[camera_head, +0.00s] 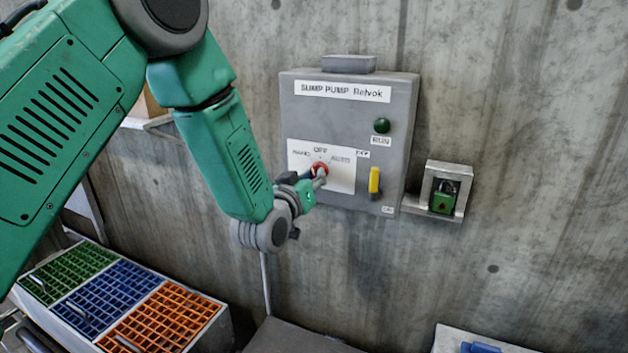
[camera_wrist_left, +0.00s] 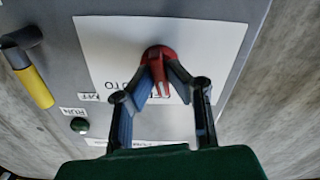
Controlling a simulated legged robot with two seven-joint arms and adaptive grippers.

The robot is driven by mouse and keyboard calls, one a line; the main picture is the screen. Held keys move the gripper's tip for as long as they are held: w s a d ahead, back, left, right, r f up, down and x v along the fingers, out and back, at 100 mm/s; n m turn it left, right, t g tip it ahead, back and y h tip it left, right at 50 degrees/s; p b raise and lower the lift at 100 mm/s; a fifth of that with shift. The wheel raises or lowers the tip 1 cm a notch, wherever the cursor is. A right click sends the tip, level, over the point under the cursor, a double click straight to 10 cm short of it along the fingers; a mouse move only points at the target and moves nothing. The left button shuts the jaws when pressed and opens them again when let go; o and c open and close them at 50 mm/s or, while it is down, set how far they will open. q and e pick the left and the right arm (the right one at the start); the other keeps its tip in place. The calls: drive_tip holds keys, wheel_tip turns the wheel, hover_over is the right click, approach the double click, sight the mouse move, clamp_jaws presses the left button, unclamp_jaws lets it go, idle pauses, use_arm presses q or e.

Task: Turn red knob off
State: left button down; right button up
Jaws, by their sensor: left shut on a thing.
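The red knob (camera_head: 319,170) is on a white label plate on the front of the grey control box (camera_head: 335,130), with the words HAND, OFF and AUTO around it. It also shows in the left wrist view (camera_wrist_left: 158,56). My left gripper (camera_head: 313,180) reaches it from the left and below. In the left wrist view its two blue-padded fingers (camera_wrist_left: 158,82) close around the knob's red handle from both sides. Which word the knob points at is partly hidden by the fingers and cannot be told for sure. My right gripper is not in view.
A yellow handle (camera_head: 374,181) and a green RUN light (camera_head: 381,125) are on the box to the knob's right. A green padlock (camera_head: 444,198) sits in a wall bracket. Green, blue and orange grids (camera_head: 108,292) lie below left. Bare concrete wall surrounds the box.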

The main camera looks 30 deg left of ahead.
use_arm(q)
drive_tip(key=shift+s+f+m+b, duration=0.15)
drive_tip(key=shift+f+m+b, duration=0.3)
drive_tip(key=shift+m, duration=0.85)
drive_tip(key=c, duration=1.6)
unclamp_jaws()
drive_tip(key=shift+r, duration=0.1)
drive_tip(key=s, duration=1.1)
drive_tip(key=shift+s+d, duration=0.3)
drive_tip(key=shift+d, duration=0.05)
